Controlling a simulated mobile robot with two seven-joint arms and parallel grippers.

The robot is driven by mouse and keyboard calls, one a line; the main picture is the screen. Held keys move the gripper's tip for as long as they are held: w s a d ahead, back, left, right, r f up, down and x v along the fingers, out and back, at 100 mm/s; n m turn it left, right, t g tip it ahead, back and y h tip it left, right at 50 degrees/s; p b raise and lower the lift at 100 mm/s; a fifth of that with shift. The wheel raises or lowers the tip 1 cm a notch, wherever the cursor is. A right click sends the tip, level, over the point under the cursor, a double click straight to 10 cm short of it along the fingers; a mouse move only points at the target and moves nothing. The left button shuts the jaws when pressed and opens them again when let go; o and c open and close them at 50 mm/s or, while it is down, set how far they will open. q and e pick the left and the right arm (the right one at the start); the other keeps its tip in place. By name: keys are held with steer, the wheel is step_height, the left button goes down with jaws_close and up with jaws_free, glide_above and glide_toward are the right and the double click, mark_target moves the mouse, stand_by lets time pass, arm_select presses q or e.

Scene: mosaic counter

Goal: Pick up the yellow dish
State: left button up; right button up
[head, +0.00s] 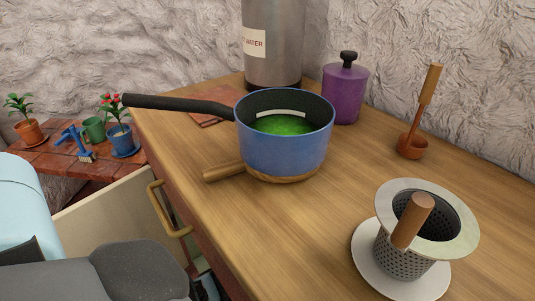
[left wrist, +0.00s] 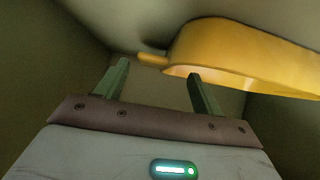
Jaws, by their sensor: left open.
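The yellow dish (left wrist: 245,50) shows only in the left wrist view, at the upper right and cut off by the right edge. A short yellow tab (left wrist: 152,57) sticks out from its left end and lies above the gap between the fingertips in the picture. My left gripper (left wrist: 157,72) is open, with its two green fingers apart and nothing held. The dish's lower edge passes close behind the right finger; I cannot tell whether they touch. In the head view the dish and the left gripper's fingers are hidden. My right gripper is not in view.
Plain walls surround the gripper closely in the wrist view.

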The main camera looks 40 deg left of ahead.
arm_select(q)
steer(key=shift+w+d+f, duration=0.1)
steer(key=shift+w+f, duration=0.05)
steer(key=shift+w, duration=0.1)
steer(key=x, duration=0.1)
steer(key=b+x, duration=0.2)
steer(key=shift+w+d+f, duration=0.15)
steer(key=shift+d+f, duration=0.05)
steer(key=shift+d, duration=0.1)
steer(key=shift+w+d+f, duration=0.1)
steer(key=shift+w+f, duration=0.15)
steer(key=shift+w, duration=0.25)
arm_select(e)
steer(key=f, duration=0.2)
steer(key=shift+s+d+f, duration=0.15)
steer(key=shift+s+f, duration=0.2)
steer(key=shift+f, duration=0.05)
arm_select(q)
steer(key=shift+c, duration=0.5)
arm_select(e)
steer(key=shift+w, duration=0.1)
arm_select(q)
steer(key=c, duration=0.7)
jaws_close()
steer(key=shift+r, duration=0.15)
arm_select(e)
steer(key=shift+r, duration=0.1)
